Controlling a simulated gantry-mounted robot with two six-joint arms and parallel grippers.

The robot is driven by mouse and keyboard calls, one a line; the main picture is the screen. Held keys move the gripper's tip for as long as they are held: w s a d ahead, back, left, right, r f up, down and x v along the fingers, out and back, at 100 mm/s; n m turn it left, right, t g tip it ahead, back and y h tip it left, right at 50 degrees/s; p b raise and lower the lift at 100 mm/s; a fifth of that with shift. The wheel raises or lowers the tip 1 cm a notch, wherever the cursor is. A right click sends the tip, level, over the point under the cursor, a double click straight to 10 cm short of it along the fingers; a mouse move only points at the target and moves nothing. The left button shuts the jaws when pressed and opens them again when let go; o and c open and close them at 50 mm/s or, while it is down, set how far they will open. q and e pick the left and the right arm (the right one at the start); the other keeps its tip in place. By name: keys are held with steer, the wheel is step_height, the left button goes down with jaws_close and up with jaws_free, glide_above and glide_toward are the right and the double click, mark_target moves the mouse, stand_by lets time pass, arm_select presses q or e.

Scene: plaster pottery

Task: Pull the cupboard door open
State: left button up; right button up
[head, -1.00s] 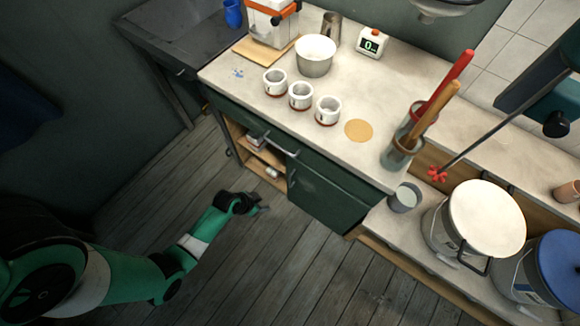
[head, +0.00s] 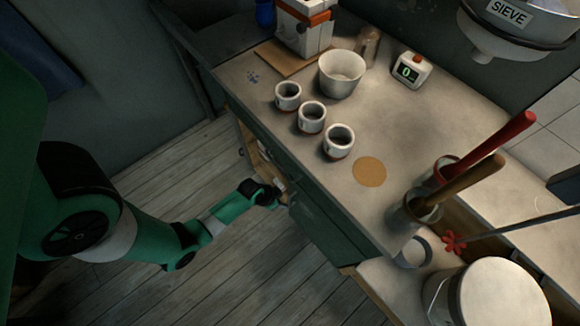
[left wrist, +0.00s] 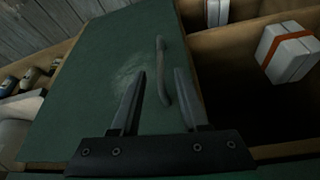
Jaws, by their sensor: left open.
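The green cupboard door (head: 325,225) is under the worktop and looks shut. It also fills the middle of the left wrist view (left wrist: 100,85), with a pale scuffed patch. Its slim upright handle (left wrist: 161,62) is near the door's edge beside the open shelves. My left gripper (head: 283,197) is at the cupboard front by that edge. In the left wrist view its open fingers (left wrist: 160,72) point at the door, one on each side of the handle. I cannot tell how deep the handle sits between them. My right gripper is not in view.
Open shelves beside the door hold a white box with an orange band (left wrist: 290,52). Three cups (head: 311,117), a bowl (head: 341,76) and a timer (head: 411,70) stand on the worktop (head: 300,180). A lidded bucket (head: 500,295) stands right. The wooden floor before the cupboard is clear.

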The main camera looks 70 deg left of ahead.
mark_target(289, 203)
arm_select(q)
steer(key=b+x, duration=0.7)
steer(key=x, duration=0.2)
steer(key=shift+f, duration=0.1)
steer(key=shift+c, duration=0.2)
jaws_close()
stand_by(0.9)
